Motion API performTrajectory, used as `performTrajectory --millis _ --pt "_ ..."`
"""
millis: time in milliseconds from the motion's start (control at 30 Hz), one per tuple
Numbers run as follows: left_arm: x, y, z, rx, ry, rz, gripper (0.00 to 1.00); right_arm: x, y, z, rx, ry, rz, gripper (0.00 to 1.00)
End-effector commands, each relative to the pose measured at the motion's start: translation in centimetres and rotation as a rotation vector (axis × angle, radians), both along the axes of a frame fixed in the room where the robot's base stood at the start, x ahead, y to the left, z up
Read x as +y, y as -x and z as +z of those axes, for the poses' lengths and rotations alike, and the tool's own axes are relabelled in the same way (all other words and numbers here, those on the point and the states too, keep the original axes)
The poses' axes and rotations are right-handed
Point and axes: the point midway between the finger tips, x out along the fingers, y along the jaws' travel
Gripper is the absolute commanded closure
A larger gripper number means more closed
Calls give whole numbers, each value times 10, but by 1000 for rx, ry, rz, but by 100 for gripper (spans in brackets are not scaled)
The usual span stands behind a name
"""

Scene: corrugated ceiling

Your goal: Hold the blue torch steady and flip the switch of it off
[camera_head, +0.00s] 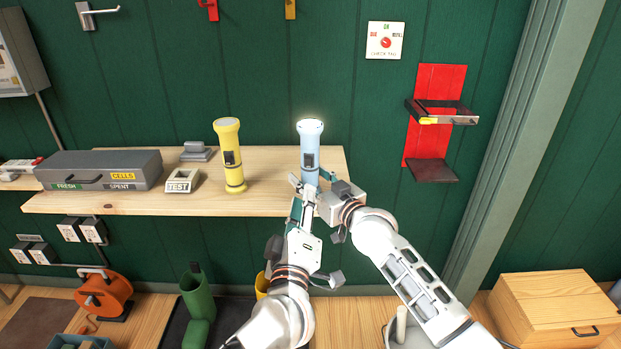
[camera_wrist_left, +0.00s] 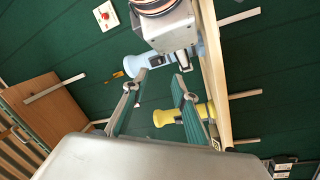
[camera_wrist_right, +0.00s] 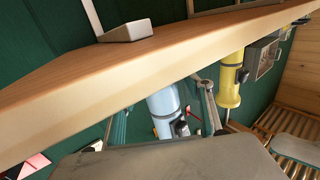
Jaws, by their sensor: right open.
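The light-blue torch (camera_head: 311,137) stands upright near the right end of the wooden shelf, its top glowing. Its dark switch (camera_head: 309,160) faces me. My right gripper (camera_head: 327,181) is at its lower right side. In the right wrist view the open fingers (camera_wrist_right: 162,108) are on either side of the torch (camera_wrist_right: 162,100), with the switch (camera_wrist_right: 181,128) visible; contact is unclear. My left gripper (camera_head: 303,188) is in front of the torch, below the switch. In the left wrist view its fingertips (camera_wrist_left: 161,76) are apart with nothing between, and the torch (camera_wrist_left: 145,60) is beyond them, partly hidden by my right gripper.
A yellow torch (camera_head: 229,155) stands to the left on the shelf (camera_head: 270,169). Further left are a TEST block (camera_head: 181,181) and a grey cell box (camera_head: 100,170). A red wall bracket (camera_head: 436,90) is at the right. The shelf between the torches is clear.

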Motion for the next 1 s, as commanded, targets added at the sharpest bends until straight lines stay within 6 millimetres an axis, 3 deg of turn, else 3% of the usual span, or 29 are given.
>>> performTrajectory --millis 33,200,267,367,800,1000 --pt "0 0 0 0 0 0 72 0 0 0 0 0 0 57" --pt "0 0 0 0 0 0 72 0 0 0 0 0 0 96" --pt "0 0 0 0 0 0 75 0 0 0 0 0 0 96" --pt "0 2 0 2 17 -3 100 0 0 0 0 0 0 96" --pt "6 49 4 53 509 -82 100 -1 0 0 1 1 -1 96" --pt "7 54 5 60 574 -91 100 -1 0 0 1 1 -1 96"
